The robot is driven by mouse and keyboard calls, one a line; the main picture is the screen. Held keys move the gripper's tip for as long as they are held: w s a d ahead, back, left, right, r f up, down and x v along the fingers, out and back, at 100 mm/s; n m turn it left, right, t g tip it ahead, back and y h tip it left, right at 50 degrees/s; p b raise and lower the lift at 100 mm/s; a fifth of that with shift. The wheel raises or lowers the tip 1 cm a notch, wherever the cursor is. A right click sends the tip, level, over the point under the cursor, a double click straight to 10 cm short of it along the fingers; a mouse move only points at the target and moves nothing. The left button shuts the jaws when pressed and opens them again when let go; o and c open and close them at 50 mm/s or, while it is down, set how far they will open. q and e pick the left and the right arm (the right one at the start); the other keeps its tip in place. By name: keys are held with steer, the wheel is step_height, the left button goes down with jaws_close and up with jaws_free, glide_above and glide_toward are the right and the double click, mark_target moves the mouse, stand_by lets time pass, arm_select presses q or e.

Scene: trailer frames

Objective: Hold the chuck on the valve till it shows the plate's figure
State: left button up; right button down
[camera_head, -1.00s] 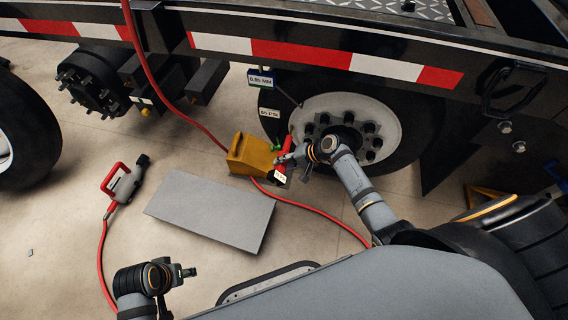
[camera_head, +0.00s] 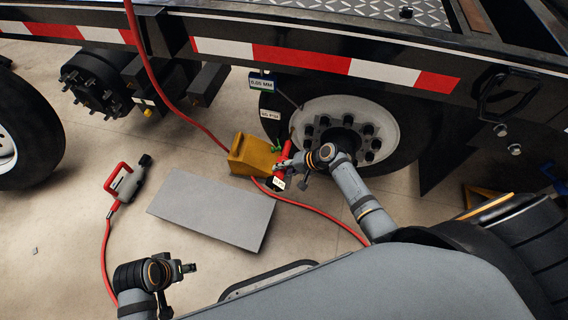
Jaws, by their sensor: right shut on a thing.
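My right gripper (camera_head: 282,168) is shut on the red inflator (camera_head: 286,151), in front of the left side of the wheel. A small white-faced display (camera_head: 278,184) sits at the inflator's lower end. A small green part (camera_head: 267,165) shows beside it, against the yellow chock. I cannot make out the valve or whether the chuck touches it. A white plate (camera_head: 270,114) with dark print, seemingly a PSI figure, is on the tyre (camera_head: 408,150). My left gripper (camera_head: 188,268) is low at the left, apart from everything; its jaw gap is unclear.
A yellow wheel chock (camera_head: 250,152) stands by the tyre. A red hose (camera_head: 315,212) crosses the floor. A grey flat panel (camera_head: 212,210) lies in front. A red-handled tool (camera_head: 125,182) lies left. A small display (camera_head: 262,81) hangs below the striped trailer rail (camera_head: 300,59).

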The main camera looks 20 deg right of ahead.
mark_target(279, 181)
steer(key=shift+s+a+r+p, duration=0.1)
steer(key=shift+s+a+p, duration=0.5)
steer(key=shift+s, duration=0.2)
steer(key=shift+s+a+p, duration=0.45)
steer(key=shift+s+p, duration=0.2)
steer(key=shift+s, duration=0.1)
steer(key=shift+s+a, duration=0.25)
steer(key=shift+s, duration=0.15)
